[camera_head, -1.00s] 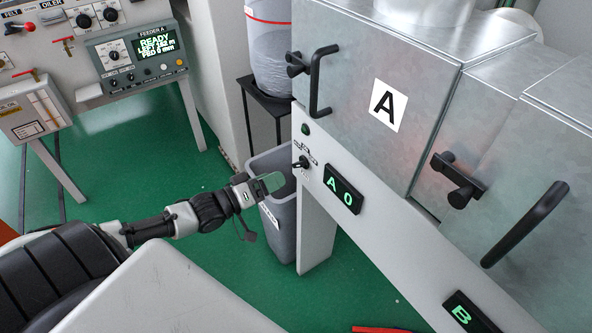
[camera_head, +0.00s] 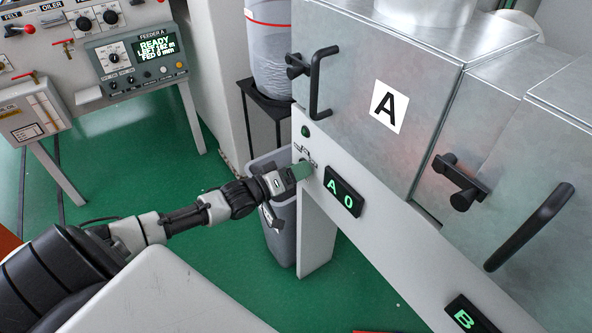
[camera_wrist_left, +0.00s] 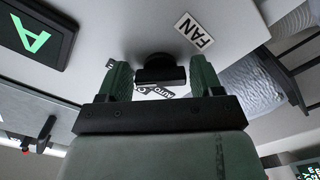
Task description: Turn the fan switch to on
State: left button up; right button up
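The fan switch is a black knob (camera_wrist_left: 160,70) on the pale panel, with a FAN label (camera_wrist_left: 194,32) beside it in the left wrist view. Another label, partly hidden, seems to read AUTO (camera_wrist_left: 155,91). My left gripper (camera_head: 303,170) is at the panel. In the left wrist view its two green fingers (camera_wrist_left: 161,78) stand apart on either side of the knob, with little gap; firm contact cannot be made out. In the head view the gripper hides the knob. My right gripper is not in view.
A green-lit A 0 display (camera_head: 343,192) sits just right of the gripper. A metal cabinet (camera_head: 388,105) with black handles rises above. A grey bin (camera_head: 277,237) stands below. The FEEDER A panel (camera_head: 140,58) is at the far left.

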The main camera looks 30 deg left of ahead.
pick_arm(q)
jog(key=c, duration=0.6)
jog(key=shift+o, duration=0.2)
jog(key=shift+m, duration=0.3)
jog(key=shift+a+m+p, duration=0.15)
jog(key=shift+m+p, duration=1.25)
jog(key=shift+m, duration=2.7)
jog(key=o, duration=0.9)
